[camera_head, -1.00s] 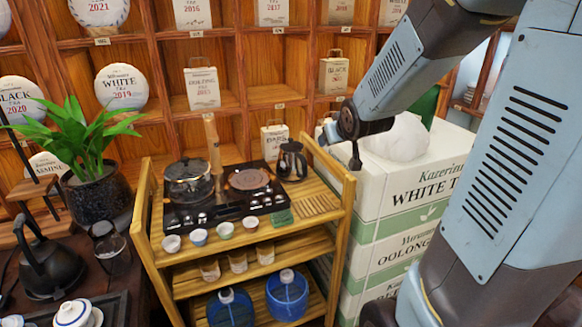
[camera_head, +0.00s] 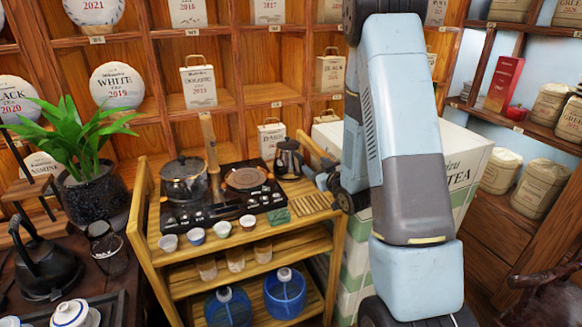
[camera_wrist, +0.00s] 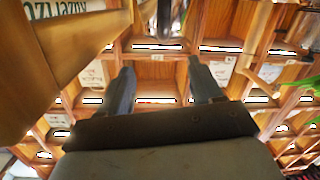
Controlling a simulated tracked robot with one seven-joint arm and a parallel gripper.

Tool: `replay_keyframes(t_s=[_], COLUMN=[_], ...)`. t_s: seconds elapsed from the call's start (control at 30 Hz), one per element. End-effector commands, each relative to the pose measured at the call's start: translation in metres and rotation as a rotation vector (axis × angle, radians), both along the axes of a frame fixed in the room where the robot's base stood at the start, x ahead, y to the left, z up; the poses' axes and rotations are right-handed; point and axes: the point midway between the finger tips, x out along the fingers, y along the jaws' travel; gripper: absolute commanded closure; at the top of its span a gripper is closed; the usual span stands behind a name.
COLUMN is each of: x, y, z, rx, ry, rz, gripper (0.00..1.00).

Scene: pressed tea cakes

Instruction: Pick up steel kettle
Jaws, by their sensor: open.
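A small dark metal kettle (camera_head: 288,158), likely the steel kettle, stands upright at the back right of the wooden cart's top. A wider lidded pot (camera_head: 184,181) sits on the black tea tray at the left. My gripper (camera_head: 327,177) is low at the cart's right end, right of the small kettle and apart from it. My arm hides part of it. In the wrist view, my gripper's two fingers (camera_wrist: 163,90) are spread with nothing between them. A dark object (camera_wrist: 166,17) shows at the top there, too cut off to name surely.
The wooden cart (camera_head: 152,225) also holds several cups and a hot plate (camera_head: 246,177). Its raised right end (camera_head: 316,150) is close to my gripper. Stacked tea boxes (camera_head: 465,170) stand at the right. A black kettle (camera_head: 46,268) stands at the far left.

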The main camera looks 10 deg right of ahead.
Motion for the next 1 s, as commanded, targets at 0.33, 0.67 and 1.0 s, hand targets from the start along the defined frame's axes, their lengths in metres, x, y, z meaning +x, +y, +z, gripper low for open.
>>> replay_keyframes(t_s=[0.33,0.67,1.0], x=[-0.009,0.026,0.071], y=[0.001,0.010,0.021], z=[-0.024,-0.024,-0.025], rx=[0.040,0.042,0.042], ry=[-0.083,-0.093,-0.090], rz=[0.035,0.039,0.038], gripper=[0.35,0.35,0.35])
